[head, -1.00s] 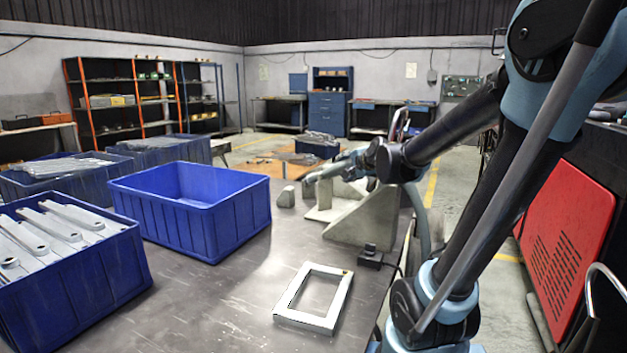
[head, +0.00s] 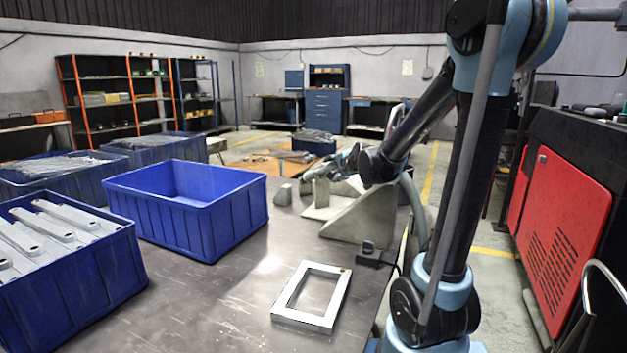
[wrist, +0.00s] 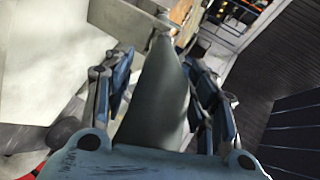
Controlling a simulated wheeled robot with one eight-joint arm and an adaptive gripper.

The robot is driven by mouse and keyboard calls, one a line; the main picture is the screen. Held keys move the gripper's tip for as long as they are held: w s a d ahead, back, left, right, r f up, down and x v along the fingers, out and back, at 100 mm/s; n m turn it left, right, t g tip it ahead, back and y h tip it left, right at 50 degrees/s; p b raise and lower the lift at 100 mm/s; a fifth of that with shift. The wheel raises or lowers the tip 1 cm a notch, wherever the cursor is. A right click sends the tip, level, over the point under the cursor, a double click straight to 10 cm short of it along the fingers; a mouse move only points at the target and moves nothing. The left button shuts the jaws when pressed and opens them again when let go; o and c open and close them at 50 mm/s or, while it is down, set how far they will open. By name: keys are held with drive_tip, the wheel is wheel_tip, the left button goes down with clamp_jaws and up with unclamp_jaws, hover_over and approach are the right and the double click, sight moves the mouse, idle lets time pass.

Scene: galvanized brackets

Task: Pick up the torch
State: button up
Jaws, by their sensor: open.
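In the wrist view my gripper (wrist: 158,62) is open, with blue-and-black fingers on both sides of a smooth grey-green tapered body (wrist: 158,95). The body narrows away from the camera, and a small pale block shows at its far end. I cannot tell for sure whether this is the torch, or whether either finger touches it. No torch is clearly recognizable in the head view.
Grey angled brackets (head: 360,216) stand on the metal table (head: 215,300). A white rectangular frame (head: 287,299) lies in front, with a small black block (head: 369,256) near the right edge. An empty blue crate (head: 225,225) and a crate of metal parts (head: 95,275) are left.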

sight(325, 172)
drive_tip(key=shift+x, duration=4.4)
drive_tip(key=shift+s+a, duration=0.15)
drive_tip(key=c, duration=1.1)
